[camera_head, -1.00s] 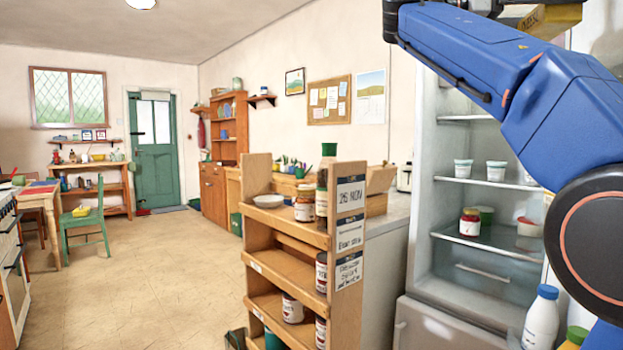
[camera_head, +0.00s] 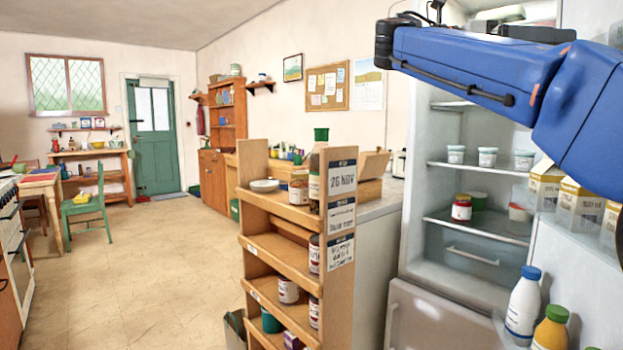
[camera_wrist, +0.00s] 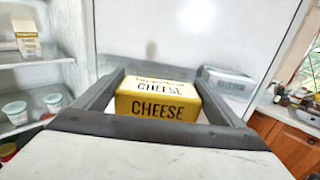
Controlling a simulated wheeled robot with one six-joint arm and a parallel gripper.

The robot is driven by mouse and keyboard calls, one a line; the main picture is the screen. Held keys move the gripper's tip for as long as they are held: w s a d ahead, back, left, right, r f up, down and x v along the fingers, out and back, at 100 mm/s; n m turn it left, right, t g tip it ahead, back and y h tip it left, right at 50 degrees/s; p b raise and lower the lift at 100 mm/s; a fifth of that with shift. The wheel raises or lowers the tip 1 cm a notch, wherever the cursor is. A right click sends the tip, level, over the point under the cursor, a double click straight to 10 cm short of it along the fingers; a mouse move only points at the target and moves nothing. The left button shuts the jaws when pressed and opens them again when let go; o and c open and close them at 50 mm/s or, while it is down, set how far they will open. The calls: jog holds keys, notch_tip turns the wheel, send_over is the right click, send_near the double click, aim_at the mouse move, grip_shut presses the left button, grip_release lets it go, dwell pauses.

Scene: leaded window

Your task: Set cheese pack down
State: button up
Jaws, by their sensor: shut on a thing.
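The cheese pack is a yellow block with dark "CHEESE" lettering and a pale top. It shows in the middle of the wrist view (camera_wrist: 158,102), between the dark fingers of my gripper (camera_wrist: 155,95). My gripper is shut on it. In the wrist view, fridge shelves stand at the left and a pale wall is behind the pack. In the head view my blue arm reaches across the upper right, in front of the open fridge (camera_head: 470,262). The gripper and the pack cannot be made out clearly there.
Fridge shelves hold white tubs (camera_head: 487,157) and a red jar (camera_head: 461,208). The fridge door carries cartons (camera_head: 578,205), a white bottle (camera_head: 523,303) and a yellow bottle (camera_head: 551,328). A wooden shelf rack (camera_head: 340,270) stands left of the fridge. The floor (camera_head: 150,270) further left is clear.

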jog(key=w+a+f+n+t+y, duration=0.4)
jog(key=w+f, duration=0.6)
jog(key=f, duration=1.8)
jog(key=w+a+f+n+t+y, duration=0.4)
jog(key=w+f+t, duration=0.5)
jog(key=f, duration=2)
jog(key=w+a+f+n+t+y, duration=0.3)
jog(key=w+f+n+t, duration=0.3)
jog(key=f, duration=2.2)
jog(key=w+n+y, duration=0.1)
jog(key=w+n, duration=0.1)
jog(key=w, duration=0.3)
jog(key=shift+w+a+f+y, duration=0.2)
jog(key=shift+w+a+y, duration=0.1)
jog(key=shift+a, duration=0.1)
